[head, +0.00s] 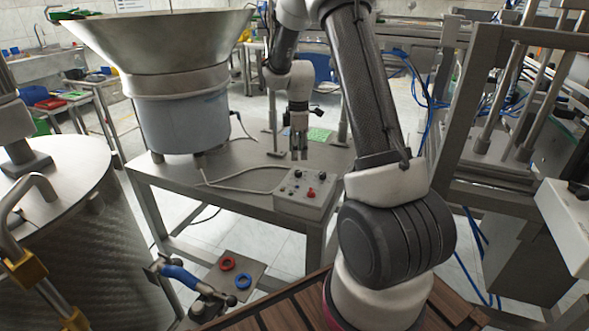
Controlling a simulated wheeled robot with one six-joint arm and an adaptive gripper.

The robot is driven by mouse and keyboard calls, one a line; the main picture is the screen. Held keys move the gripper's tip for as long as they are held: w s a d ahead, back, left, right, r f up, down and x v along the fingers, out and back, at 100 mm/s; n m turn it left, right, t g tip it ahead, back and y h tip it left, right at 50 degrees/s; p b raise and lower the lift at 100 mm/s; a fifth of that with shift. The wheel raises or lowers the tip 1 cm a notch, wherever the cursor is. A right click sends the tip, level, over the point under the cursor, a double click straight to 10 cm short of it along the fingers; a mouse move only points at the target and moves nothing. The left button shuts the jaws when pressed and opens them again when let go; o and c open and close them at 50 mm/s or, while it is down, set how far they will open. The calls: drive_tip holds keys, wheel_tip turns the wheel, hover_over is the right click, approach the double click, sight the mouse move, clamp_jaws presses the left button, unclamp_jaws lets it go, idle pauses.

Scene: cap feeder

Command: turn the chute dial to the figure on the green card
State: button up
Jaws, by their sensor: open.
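A grey control box (305,196) sits at the front edge of the steel table, with small dark knobs (297,174) and a red knob or button (311,192) on its top. Which of these is the chute dial, and where it points, is too small to tell. The green card (319,134) lies on the table behind the box; its figure is not readable. My gripper (299,156) points down above the table, behind and above the box and just left of the card. It is open and empty, apart from the knobs.
A large metal feeder bowl (180,100) stands on the steel table (180,176) at left. A pale cable (235,189) runs to the box. A metal frame (480,150) stands at right. Red (227,263) and blue rings (243,281) lie on a low plate.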

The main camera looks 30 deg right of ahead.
sight(298, 171)
drive_tip(key=shift+n, duration=0.4)
drive_tip(key=shift+f, duration=0.4)
wheel_tip(298, 171, down, 7)
clamp_jaws()
